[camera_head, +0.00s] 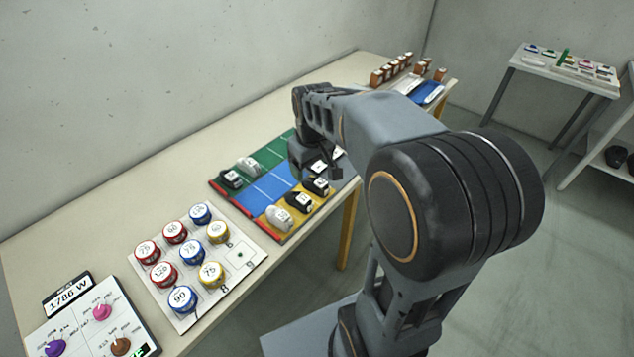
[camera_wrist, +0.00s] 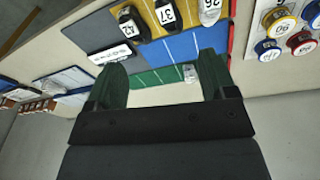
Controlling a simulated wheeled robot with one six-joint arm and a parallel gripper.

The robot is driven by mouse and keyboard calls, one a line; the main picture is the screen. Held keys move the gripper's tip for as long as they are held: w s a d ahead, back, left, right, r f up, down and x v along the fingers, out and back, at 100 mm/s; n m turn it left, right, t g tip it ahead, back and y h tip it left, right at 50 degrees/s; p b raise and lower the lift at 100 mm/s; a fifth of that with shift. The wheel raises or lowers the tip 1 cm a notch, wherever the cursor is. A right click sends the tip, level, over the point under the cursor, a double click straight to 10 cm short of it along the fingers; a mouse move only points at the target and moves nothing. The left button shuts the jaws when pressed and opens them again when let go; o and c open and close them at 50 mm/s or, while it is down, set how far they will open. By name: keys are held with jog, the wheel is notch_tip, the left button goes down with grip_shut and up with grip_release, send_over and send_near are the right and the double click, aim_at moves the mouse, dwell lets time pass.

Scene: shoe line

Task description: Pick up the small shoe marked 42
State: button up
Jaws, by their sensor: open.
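My gripper (camera_head: 303,165) is above the mat. Its fingers (camera_wrist: 162,84) are apart and empty, with the shoes beyond them.
The mat (camera_head: 265,190) has green, blue and yellow areas; a dark shoe (camera_head: 231,178) and a pale shoe (camera_head: 249,167) stand on its left end. A board of round numbered pots (camera_head: 190,250) is left of it. A white card (camera_wrist: 110,53) lies by the labelled shoe.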

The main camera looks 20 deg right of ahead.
jog(key=n+g, duration=0.2)
send_over(317, 179)
notch_tip(317, 179, down, 5)
notch_tip(317, 179, down, 8)
jog(key=shift+s+a+r+p, duration=0.1)
jog(key=shift+p, duration=0.4)
jog(key=shift+f+p, duration=0.6)
jog(key=shift+f, duration=2.6)
jog(key=shift+c, duration=0.4)
jog(key=c, duration=0.9)
